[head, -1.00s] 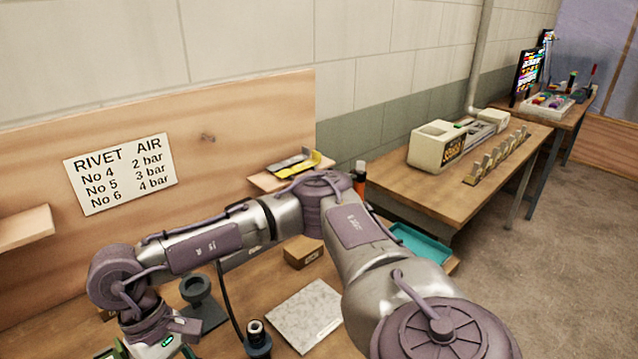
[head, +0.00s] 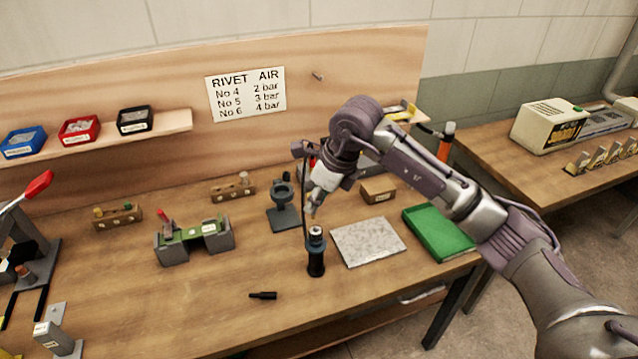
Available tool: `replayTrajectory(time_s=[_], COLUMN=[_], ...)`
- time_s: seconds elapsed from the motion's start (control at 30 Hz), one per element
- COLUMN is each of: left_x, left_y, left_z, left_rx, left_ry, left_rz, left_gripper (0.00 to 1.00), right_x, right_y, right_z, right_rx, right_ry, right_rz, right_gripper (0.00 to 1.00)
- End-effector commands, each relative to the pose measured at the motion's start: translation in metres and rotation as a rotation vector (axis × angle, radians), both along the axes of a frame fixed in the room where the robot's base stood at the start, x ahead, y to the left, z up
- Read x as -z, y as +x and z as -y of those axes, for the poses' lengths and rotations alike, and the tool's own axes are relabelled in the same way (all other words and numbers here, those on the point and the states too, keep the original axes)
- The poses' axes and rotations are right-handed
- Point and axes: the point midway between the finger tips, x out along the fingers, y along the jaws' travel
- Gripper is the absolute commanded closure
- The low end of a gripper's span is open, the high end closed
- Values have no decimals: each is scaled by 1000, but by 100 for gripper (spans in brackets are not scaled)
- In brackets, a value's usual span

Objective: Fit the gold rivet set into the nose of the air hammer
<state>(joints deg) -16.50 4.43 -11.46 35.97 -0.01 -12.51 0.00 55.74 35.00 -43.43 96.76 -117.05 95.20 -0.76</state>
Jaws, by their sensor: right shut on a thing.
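The dark upright tool with a pale ring-shaped nose (head: 316,236), which looks like the air hammer, stands on the bench with its nose up. My right gripper (head: 314,207) points down just above this nose. It is shut on a small part, too small and partly hidden to tell its colour. I cannot tell whether the part touches the nose. A wooden block (head: 118,218) at the left holds small pieces, one yellowish and one green. Another wooden block (head: 233,189) holds a pale piece. My left gripper is not in view.
A grey stand with a cup (head: 284,212) is close left of the tool, and a speckled plate (head: 368,242) close right. A black part (head: 263,295) lies in front.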

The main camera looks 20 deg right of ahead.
Motion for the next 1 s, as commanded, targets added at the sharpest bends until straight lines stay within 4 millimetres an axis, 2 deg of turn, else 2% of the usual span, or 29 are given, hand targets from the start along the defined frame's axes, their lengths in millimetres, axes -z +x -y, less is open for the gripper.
replayTrajectory(time_s=[0.1, 0.2, 0.37, 0.77, 1.0], left_x=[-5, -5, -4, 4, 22], left_y=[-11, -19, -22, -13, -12], left_z=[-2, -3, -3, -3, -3], left_rx=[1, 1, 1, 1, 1], left_ry=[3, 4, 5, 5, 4], left_rz=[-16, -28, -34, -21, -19], left_gripper=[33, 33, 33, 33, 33], right_x=[-5, -6, -6, -4, 16], right_y=[9, 12, 13, 13, 12], right_z=[5, 7, 8, 8, 8], right_rx=[155, 217, 231, 234, 233], right_ry=[-1, -1, -1, 3, 4], right_rz=[-3, -3, -3, 8, 6], right_gripper=[100, 100, 100, 100, 100])
